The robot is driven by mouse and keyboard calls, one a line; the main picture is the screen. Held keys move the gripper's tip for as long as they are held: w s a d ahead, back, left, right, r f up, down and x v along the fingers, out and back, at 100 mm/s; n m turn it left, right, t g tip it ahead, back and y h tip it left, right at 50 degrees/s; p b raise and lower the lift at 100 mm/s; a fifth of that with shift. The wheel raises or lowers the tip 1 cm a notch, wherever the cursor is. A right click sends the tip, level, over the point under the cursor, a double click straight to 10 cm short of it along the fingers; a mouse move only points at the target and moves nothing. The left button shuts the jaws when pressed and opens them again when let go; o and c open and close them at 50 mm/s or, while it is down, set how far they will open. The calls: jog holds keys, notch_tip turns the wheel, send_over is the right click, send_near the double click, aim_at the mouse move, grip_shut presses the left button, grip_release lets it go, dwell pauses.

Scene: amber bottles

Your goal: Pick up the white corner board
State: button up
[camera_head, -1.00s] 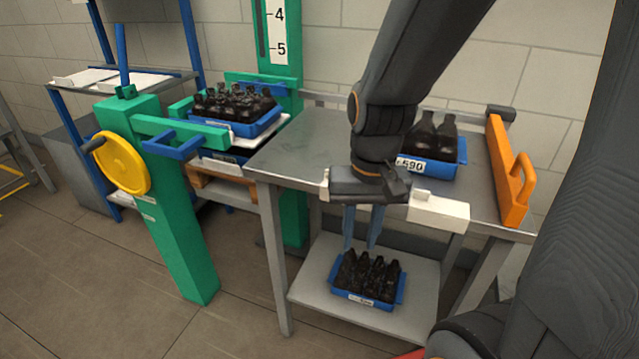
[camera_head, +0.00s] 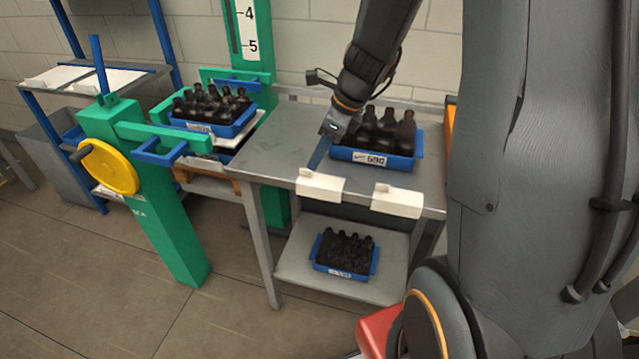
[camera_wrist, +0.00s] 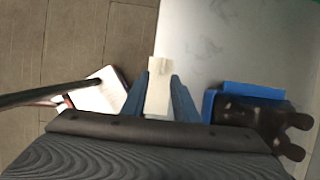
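Two white corner boards sit on the front edge of the steel table in the head view, a left one (camera_head: 320,186) and a right one (camera_head: 397,200). My gripper (camera_head: 314,164) reaches down at the back of the left board. In the wrist view, the two blue fingers of my gripper (camera_wrist: 159,88) stand apart, with a white board (camera_wrist: 158,97) in line between them. A small raised tab shows at its far end. I cannot tell whether the fingers touch the board. The lower part of the board is hidden by my gripper.
A blue crate of dark bottles (camera_head: 372,155) stands on the table just right of my gripper; it also shows in the wrist view (camera_wrist: 255,88). Another crate (camera_head: 343,273) is on the lower shelf. A green press (camera_head: 160,215) with a loaded crate stands left. The table's left part is clear.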

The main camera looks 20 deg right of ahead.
aim_at(309, 184)
jog(key=shift+w+p+x, duration=0.1)
jog(key=shift+p+x, duration=0.1)
jog(key=shift+x, duration=1.1)
jog(key=shift+w+p+x, duration=0.15)
jog(key=shift+p+x, duration=0.05)
jog(key=shift+x, duration=1.1)
jog(key=shift+d, duration=0.15)
grip_shut()
